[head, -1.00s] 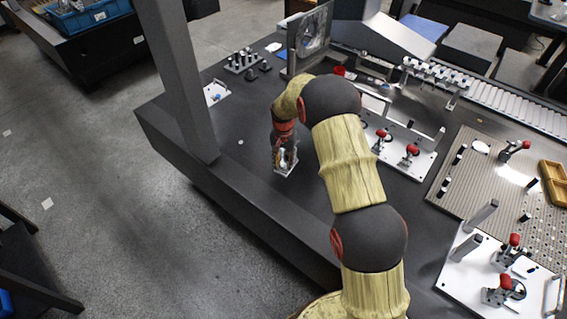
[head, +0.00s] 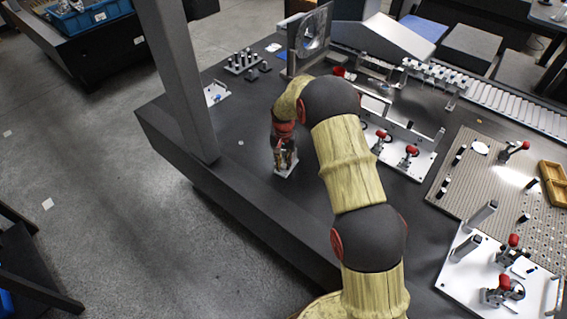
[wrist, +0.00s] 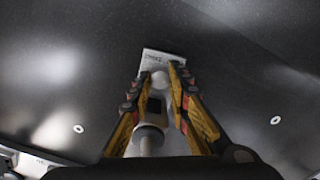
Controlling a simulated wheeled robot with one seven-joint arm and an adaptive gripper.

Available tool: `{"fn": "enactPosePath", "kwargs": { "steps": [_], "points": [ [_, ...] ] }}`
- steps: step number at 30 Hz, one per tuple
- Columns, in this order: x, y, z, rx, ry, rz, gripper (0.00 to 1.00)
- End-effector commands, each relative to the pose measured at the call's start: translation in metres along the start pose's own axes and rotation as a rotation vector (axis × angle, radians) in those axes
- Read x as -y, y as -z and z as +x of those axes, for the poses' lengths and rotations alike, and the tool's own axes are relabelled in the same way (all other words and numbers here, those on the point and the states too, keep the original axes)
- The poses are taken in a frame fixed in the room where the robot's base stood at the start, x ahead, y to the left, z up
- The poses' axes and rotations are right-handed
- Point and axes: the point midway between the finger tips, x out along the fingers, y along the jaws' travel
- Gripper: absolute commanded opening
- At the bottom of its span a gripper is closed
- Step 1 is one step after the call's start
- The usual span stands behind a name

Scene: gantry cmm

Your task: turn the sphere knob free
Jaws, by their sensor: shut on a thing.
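The sphere knob (wrist: 160,79) is a pale ball on a small light plate (wrist: 152,62) with a printed label, seen in the wrist view. My gripper (wrist: 163,76) is shut on the knob, with one finger on each side of it.
The dark table (head: 240,185) is mostly clear around the plate. A grey upright column (head: 180,80) stands to the left. White fixture plates with red-tipped clamps (head: 408,157) lie to the right. A block with several dark pins (head: 241,62) is behind.

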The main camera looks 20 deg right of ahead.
Motion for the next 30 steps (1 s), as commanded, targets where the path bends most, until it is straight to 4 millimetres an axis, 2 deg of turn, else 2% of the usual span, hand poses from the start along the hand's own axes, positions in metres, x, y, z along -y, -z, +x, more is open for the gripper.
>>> {"fn": "enactPosePath", "kwargs": {
  "steps": [21, 30],
  "points": [
    [0.0001, -0.0002, -0.0014, 0.001, 0.0, -0.607, 0.0],
    [-0.0002, -0.0006, -0.0004, 0.002, 0.0, -0.809, 0.0]
  ]
}}
